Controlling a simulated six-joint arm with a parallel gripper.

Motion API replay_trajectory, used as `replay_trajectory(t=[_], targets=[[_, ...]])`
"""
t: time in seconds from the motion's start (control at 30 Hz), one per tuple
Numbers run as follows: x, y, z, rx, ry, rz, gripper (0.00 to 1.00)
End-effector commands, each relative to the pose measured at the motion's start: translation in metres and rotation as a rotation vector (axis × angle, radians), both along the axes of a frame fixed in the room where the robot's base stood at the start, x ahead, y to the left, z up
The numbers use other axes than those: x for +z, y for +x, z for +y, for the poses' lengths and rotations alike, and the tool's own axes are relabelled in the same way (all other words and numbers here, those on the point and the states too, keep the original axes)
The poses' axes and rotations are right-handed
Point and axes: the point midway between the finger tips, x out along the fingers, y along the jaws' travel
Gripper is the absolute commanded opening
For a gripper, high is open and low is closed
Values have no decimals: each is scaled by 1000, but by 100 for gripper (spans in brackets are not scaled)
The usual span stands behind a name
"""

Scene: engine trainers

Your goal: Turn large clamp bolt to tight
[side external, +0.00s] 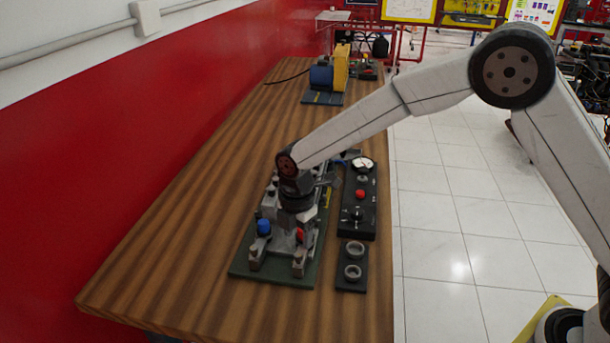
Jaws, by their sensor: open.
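A grey metal engine trainer on a green base plate (240,268) stands on the wooden table. At its front, a blue knob (264,227) shows at the left and a red knob (300,233) at the right. Grey bracket-like parts (256,252) stand near the plate's front edge. My gripper (300,222) is open and points down over the middle of the trainer, just behind the two knobs. My wrist and gripper hide much of the trainer's middle. I cannot make out which part is the large clamp bolt, or whether the gripper touches anything.
A black panel (357,221) with a red button and a gauge lies close to the right. A small black plate (351,275) with two rings lies before it. A blue and yellow machine (321,77) stands at the back. The table (170,270) is clear at left.

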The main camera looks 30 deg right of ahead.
Motion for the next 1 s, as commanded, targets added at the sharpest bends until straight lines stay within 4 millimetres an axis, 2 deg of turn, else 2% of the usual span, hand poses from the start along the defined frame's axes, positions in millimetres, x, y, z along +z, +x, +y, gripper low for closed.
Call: replay_trajectory(t=[0.2, 0.4, 0.83, 1.0], targets=[[-29, -1, 0, -1, -1, 2, 60], [-47, 0, 0, -1, 0, 1, 60], [-54, 0, 0, -1, 0, -1, 60], [-54, 0, 0, -1, 0, -1, 6]])
